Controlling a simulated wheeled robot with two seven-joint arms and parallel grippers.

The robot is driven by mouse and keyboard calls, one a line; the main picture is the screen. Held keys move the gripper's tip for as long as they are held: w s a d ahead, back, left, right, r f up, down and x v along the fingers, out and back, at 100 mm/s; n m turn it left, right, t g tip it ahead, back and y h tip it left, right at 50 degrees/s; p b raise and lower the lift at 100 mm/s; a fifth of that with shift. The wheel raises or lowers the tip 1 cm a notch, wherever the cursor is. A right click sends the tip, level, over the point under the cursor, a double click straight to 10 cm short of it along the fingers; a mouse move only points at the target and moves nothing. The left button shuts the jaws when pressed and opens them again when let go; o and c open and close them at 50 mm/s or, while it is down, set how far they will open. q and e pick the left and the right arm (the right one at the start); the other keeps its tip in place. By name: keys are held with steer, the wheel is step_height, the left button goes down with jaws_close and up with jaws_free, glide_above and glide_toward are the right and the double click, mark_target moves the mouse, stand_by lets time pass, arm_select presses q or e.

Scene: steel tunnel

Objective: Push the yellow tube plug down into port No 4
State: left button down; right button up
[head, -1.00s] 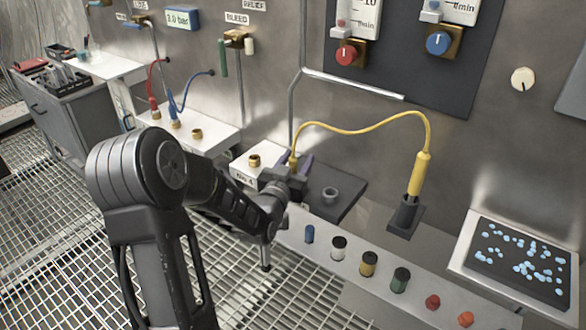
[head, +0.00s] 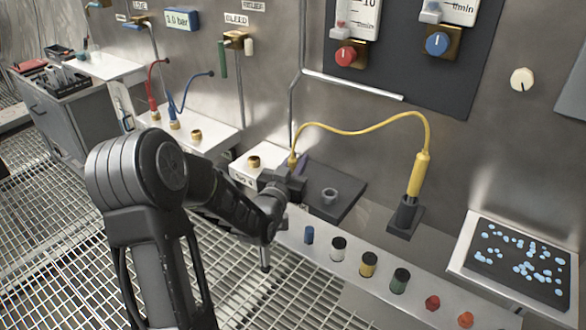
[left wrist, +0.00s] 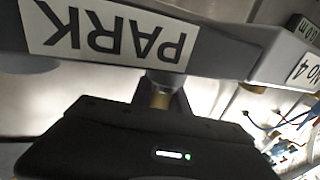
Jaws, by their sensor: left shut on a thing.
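The yellow tube plug (head: 292,161) shows as a small yellow end at the left end of the yellow tube (head: 360,131). My left gripper (head: 287,177) is shut on it; the fingers hide most of the plug. I cannot tell whether the plug is lifted clear of what lies below. Port No 4 is an upright brass fitting (head: 254,161) with an open top, on a pale block just left of my gripper. Its No 4 label also shows in the left wrist view (left wrist: 305,70). There a brass-coloured piece (left wrist: 160,98) shows between the gripper parts. My right gripper is not in view.
A grey block with an upside-down PARK label (left wrist: 110,38) spans the wrist view. A yellow handle (head: 418,178) stands in a black holder. Several coloured knobs line the front ledge.

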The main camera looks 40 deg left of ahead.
arm_select(q)
steer(key=shift+r, duration=0.15)
step_height(320, 180, up, 10)
steer(key=shift+p, duration=0.4)
stand_by(0.5)
